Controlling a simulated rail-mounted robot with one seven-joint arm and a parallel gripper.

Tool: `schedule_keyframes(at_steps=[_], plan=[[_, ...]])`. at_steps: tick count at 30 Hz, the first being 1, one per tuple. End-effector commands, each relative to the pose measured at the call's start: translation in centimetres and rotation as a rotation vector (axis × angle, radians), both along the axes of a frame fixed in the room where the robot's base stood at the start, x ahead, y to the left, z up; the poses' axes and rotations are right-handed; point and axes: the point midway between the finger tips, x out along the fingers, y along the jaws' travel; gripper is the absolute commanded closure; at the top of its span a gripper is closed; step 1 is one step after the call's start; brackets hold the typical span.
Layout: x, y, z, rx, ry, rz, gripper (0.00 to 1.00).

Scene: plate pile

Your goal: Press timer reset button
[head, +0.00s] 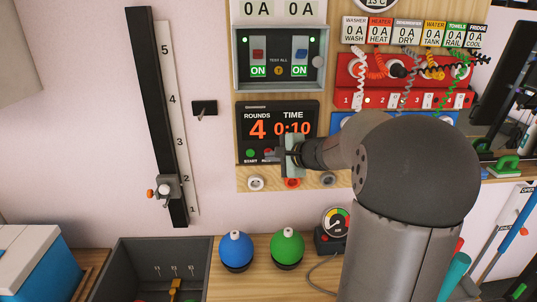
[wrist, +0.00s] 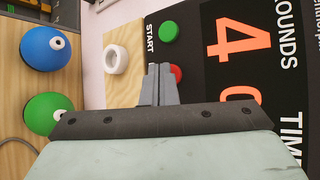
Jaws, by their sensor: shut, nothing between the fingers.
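The black timer panel (head: 246,122) on the wall reads ROUNDS 4 and TIME 0:10. Its green button (head: 250,153), labelled START, is at the lower left. A red button (head: 268,152) sits just right of it, partly covered by my gripper. My gripper (head: 278,154) is shut and empty in front of the panel's lower edge. In the wrist view, turned sideways, the closed fingertips (wrist: 160,68) overlap the red button (wrist: 177,74). The green button (wrist: 169,32) is clear of them. I cannot tell whether the fingertips touch the red button. Its label is hidden.
The switch panel (head: 279,86) is above. Blue (head: 236,251) and green (head: 287,248) domes and a gauge (head: 334,224) stand on the counter below.

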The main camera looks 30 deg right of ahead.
Motion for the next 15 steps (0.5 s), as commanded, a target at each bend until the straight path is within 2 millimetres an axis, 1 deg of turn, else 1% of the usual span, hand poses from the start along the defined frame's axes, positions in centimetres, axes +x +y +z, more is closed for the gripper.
schedule_keyframes(at_steps=[6,15], plan=[[-0.93,0.41,-0.13,0.0,0.0,0.0,1.0],[-1.03,0.43,-0.06,0.001,0.0,0.0,1.0]])
